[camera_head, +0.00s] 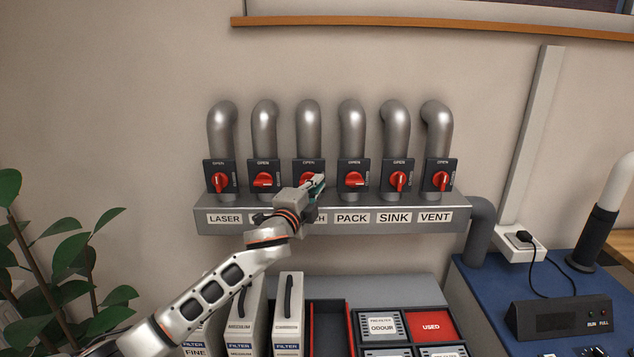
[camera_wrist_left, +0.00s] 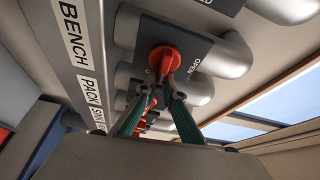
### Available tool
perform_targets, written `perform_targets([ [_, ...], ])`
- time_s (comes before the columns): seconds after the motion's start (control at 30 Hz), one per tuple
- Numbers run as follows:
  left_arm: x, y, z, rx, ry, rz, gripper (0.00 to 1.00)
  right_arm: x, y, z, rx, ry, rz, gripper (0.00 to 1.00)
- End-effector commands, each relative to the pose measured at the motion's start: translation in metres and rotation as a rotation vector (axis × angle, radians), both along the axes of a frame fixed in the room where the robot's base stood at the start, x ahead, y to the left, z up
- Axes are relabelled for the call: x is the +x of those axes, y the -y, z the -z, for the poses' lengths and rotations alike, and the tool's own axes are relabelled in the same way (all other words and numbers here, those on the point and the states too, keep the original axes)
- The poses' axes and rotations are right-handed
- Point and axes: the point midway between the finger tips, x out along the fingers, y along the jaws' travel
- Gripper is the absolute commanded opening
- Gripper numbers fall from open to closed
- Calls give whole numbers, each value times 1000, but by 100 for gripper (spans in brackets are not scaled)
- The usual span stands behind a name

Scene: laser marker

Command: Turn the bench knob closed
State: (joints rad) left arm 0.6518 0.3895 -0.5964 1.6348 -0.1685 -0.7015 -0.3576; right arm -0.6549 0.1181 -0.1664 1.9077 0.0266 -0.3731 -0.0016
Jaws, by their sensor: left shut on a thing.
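The bench knob (camera_head: 308,182) is a red handle on a black plate marked OPEN, third from the left in a row of grey pipes. It also shows in the left wrist view (camera_wrist_left: 163,57). My left gripper (camera_head: 317,185) is at this knob in the head view and partly covers it. In the left wrist view its two fingers (camera_wrist_left: 160,84) are closed on the knob's red handle. My wrist hides part of the BENCH label (camera_head: 320,218), which reads fully in the wrist view. The knob's exact angle is hard to tell. My right gripper is not in view.
Similar red knobs stand close on both sides; the PACK knob (camera_head: 354,180) is just right. A grey label ledge (camera_head: 460,205) runs below. Filter boxes (camera_head: 289,310) and a tray (camera_head: 405,320) lie lower. A plant (camera_head: 70,260) stands left, a blue bench (camera_head: 490,290) right.

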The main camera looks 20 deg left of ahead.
Motion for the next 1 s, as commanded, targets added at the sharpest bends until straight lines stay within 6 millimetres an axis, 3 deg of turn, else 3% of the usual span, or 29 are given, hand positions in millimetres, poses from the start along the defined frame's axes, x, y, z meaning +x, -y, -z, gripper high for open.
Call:
perform_targets([
  [0.3,1,-6,6,113,-39,-13,0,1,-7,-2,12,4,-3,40],
  [0.83,2,-7,5,131,-42,-15,0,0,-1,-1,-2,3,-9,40],
  [0.87,2,-7,5,131,-42,-15,16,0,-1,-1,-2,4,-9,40],
  [0.9,2,-7,5,131,-42,-16,25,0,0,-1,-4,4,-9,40],
  [1.0,2,-7,4,130,-41,-14,25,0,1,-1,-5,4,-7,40],
])
